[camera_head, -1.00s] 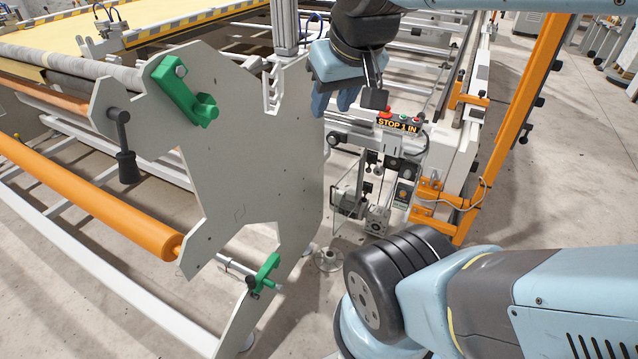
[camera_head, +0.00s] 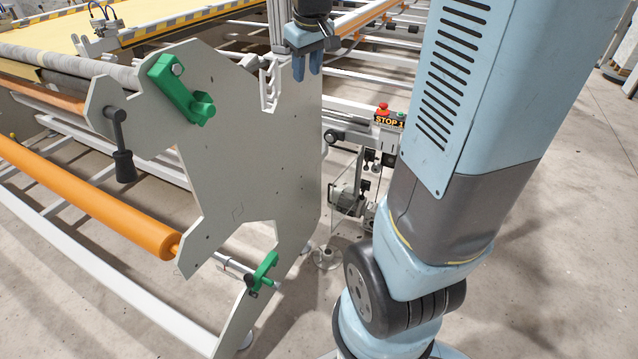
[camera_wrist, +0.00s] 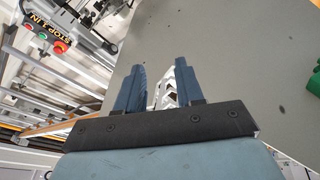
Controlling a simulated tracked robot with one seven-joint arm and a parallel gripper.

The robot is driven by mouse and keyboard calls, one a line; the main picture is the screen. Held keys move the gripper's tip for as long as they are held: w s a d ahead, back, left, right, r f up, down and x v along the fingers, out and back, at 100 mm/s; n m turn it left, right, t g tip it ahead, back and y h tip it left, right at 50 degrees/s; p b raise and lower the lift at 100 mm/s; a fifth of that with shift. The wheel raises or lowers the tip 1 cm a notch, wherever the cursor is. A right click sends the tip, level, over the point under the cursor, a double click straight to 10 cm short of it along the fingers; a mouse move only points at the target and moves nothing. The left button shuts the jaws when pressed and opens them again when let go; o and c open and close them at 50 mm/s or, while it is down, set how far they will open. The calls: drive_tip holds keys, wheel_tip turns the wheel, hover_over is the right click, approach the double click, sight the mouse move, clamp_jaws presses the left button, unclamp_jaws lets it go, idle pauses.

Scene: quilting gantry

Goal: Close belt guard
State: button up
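My gripper (camera_head: 307,66) is at the top middle of the head view, near the upper right edge of the large grey side plate. In the wrist view my gripper (camera_wrist: 160,72) has its two blue fingers apart, with nothing between them. A thin clear panel (camera_head: 344,222), which may be the belt guard, stands around the small motor (camera_head: 347,198) below the stop box. It is well below and to the right of my gripper. My arm hides the area to its right. I cannot tell whether the panel is open or shut.
The grey side plate (camera_head: 235,150) with green clamps (camera_head: 180,90) stands close to my gripper. The stop box with its red button (camera_head: 382,108) is to the right, and the button also shows in the wrist view (camera_wrist: 60,45). An orange roller (camera_head: 110,205) lies left. Floor is clear at right.

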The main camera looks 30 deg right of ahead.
drive_tip(key=w+d+f+n+g, duration=0.15)
drive_tip(key=w+d+f, duration=0.35)
drive_tip(key=w+f, duration=0.5)
drive_tip(key=n+g, duration=0.2)
drive_tip(key=n, duration=0.2)
hover_over(329, 190)
drive_tip(key=shift+y, duration=0.3)
drive_tip(key=f, duration=4.1)
drive_tip(key=shift+w+f, duration=0.25)
drive_tip(key=shift+w, duration=0.05)
wheel_tip(329, 190, down, 14)
drive_tip(key=shift+d, duration=0.15)
clamp_jaws()
